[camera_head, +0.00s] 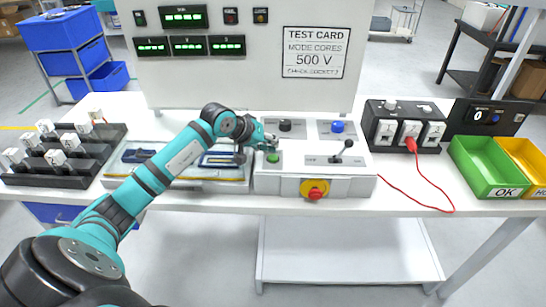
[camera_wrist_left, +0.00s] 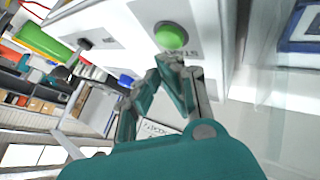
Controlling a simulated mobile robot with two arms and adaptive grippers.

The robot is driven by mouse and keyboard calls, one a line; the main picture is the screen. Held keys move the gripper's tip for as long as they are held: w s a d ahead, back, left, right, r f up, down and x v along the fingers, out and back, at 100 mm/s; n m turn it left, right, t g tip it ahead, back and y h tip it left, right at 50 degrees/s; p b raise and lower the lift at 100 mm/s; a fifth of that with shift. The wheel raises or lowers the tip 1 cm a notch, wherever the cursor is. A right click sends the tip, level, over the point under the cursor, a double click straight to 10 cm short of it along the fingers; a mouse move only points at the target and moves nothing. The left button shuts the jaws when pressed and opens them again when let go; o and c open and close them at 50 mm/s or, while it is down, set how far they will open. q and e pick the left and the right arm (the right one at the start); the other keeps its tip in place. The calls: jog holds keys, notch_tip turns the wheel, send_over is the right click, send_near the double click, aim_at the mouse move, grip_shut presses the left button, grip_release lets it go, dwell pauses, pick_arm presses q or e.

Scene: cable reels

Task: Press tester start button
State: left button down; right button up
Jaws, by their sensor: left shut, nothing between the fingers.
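The tester's control box (camera_head: 315,187) stands on the white bench. The green start button (camera_head: 273,158) is on its top panel at the left; it also shows in the left wrist view (camera_wrist_left: 172,37), with a partly hidden label beside it. My left gripper (camera_head: 268,145) is shut and empty, with its fingertips close to the green button. In the left wrist view the fingertips (camera_wrist_left: 167,64) lie just below the button in the picture; I cannot tell whether they touch it. My right gripper is not in view.
The panel also carries a blue button (camera_head: 337,127), a black knob (camera_head: 285,125) and a lever (camera_head: 345,150). A red emergency stop (camera_head: 315,189) is on the front. A socket block (camera_head: 405,130) with a red cable and a green OK bin (camera_head: 487,165) stand to the right.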

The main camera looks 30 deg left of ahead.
pick_arm(q)
jog(key=shift+f, duration=0.1)
dwell(0.8)
jog(key=shift+f+b, duration=0.35)
jog(key=shift+b, duration=0.5)
jog(key=shift+s+d+f+b, duration=0.1)
jog(key=shift+s+f+b, duration=0.05)
jog(key=shift+f+b, duration=0.35)
jog(key=shift+s+d+f+b, duration=0.1)
jog(key=shift+f+b, duration=0.3)
jog(key=shift+b, duration=0.05)
dwell(1.1)
jog(key=shift+r, duration=0.1)
jog(key=shift+w+a+r, duration=0.15)
jog(key=shift+a+r, duration=0.1)
jog(key=shift+r, duration=0.25)
jog(key=shift+w+a+r, duration=0.1)
jog(key=shift+a+r, duration=0.15)
jog(key=shift+r, duration=0.2)
